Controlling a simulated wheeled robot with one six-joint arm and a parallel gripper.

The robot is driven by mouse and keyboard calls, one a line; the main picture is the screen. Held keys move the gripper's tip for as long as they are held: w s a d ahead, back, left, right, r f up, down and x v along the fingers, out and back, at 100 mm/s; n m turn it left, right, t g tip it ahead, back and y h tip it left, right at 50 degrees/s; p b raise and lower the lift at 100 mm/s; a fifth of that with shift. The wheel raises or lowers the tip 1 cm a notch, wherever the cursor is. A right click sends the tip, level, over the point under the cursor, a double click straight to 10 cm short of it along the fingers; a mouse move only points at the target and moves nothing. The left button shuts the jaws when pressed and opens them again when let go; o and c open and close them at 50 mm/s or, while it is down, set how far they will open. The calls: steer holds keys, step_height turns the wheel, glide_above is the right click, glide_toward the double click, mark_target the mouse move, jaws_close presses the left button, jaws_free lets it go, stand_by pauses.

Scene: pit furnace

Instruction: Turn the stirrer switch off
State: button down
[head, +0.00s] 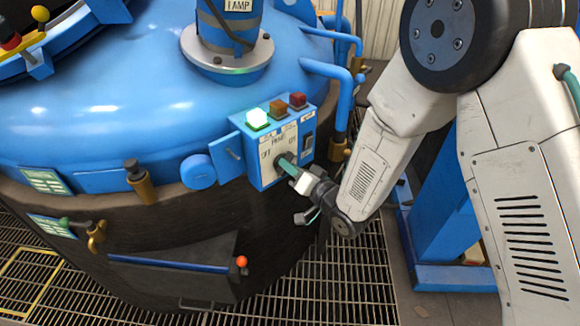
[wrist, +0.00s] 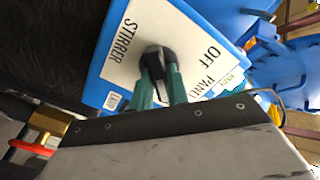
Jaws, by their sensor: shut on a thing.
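The stirrer switch is a black rotary knob (wrist: 153,57) on the white face of a blue control box (head: 262,172). In the wrist view the labels STIRRER (wrist: 129,42) and OFF (wrist: 214,55) lie on either side of it. In the head view OFF is left of the knob. My gripper (wrist: 159,72) has its green fingers shut on the knob, one on each side. In the head view my gripper (head: 284,162) reaches the box face from the lower right and mostly hides the knob. I cannot tell exactly where the knob points.
A lit green lamp (head: 257,119), an amber lamp (head: 278,108) and a red lamp (head: 297,101) top the box. A black rocker switch (head: 308,144) is on its right. Blue pipes (head: 335,72) stand behind. An orange-tipped blue bar (head: 170,263) is below left.

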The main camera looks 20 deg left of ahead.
steer(key=shift+s+a+n, duration=0.1)
steer(key=shift+s+n, duration=0.05)
steer(key=shift+n, duration=4.2)
steer(key=shift+s+n, duration=0.1)
steer(key=shift+n, duration=4.25)
steer(key=shift+n, duration=0.3)
steer(key=c, duration=1.4)
jaws_free()
steer(key=shift+o, duration=0.2)
steer(key=v, duration=0.8)
